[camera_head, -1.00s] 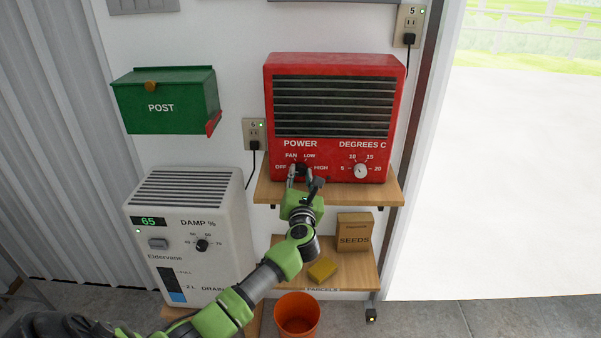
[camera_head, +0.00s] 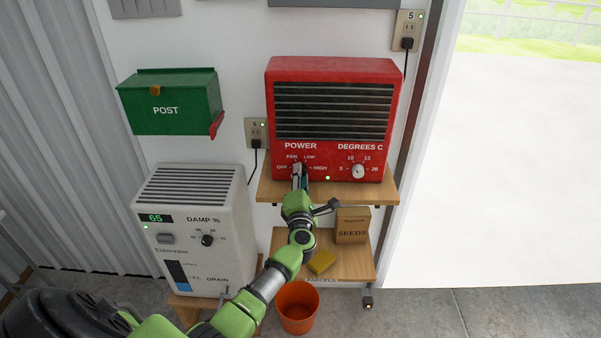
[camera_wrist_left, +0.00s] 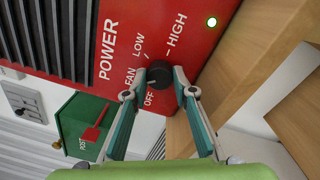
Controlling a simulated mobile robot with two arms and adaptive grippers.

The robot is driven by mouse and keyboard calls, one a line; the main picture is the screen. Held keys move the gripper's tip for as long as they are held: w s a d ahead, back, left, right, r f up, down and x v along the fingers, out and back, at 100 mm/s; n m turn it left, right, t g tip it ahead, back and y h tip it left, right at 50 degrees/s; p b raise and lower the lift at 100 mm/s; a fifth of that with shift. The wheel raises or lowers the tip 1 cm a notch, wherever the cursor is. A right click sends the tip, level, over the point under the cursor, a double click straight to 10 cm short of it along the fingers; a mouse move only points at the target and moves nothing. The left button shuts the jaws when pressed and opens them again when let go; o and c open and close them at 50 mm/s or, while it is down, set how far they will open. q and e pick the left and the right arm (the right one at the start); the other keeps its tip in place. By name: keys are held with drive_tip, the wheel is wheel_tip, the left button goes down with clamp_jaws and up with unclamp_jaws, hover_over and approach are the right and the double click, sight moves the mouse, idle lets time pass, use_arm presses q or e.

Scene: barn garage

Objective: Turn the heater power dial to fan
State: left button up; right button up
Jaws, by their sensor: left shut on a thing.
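The red heater (camera_head: 335,70) stands on the upper wooden shelf. Its black power dial (camera_wrist_left: 158,74) is at the lower left of its front, with OFF, FAN, LOW and HIGH printed around it. In the head view the dial is mostly hidden by my left gripper (camera_head: 300,172). In the left wrist view the fingertips of this gripper (camera_wrist_left: 161,80) are on both sides of the dial and shut on it. I cannot tell for sure which label the dial's pointer meets. A green lamp (camera_head: 327,178) glows on the heater's lower edge. My right gripper is out of view.
The temperature dial (camera_head: 358,171) is to the right of the power dial. A green post box (camera_head: 165,110) and a white dehumidifier (camera_head: 195,225) are to the left. Below are a seeds box (camera_head: 352,226), a yellow sponge-like block (camera_head: 322,262) and an orange bucket (camera_head: 297,307).

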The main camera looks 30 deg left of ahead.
use_arm(q)
drive_tip(key=shift+m, duration=0.5)
drive_tip(key=shift+c, duration=0.2)
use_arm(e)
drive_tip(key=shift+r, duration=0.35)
use_arm(q)
drive_tip(key=shift+d, duration=0.1)
drive_tip(key=o, duration=1.1)
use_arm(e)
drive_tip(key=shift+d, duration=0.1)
use_arm(q)
drive_tip(key=v, duration=1.2)
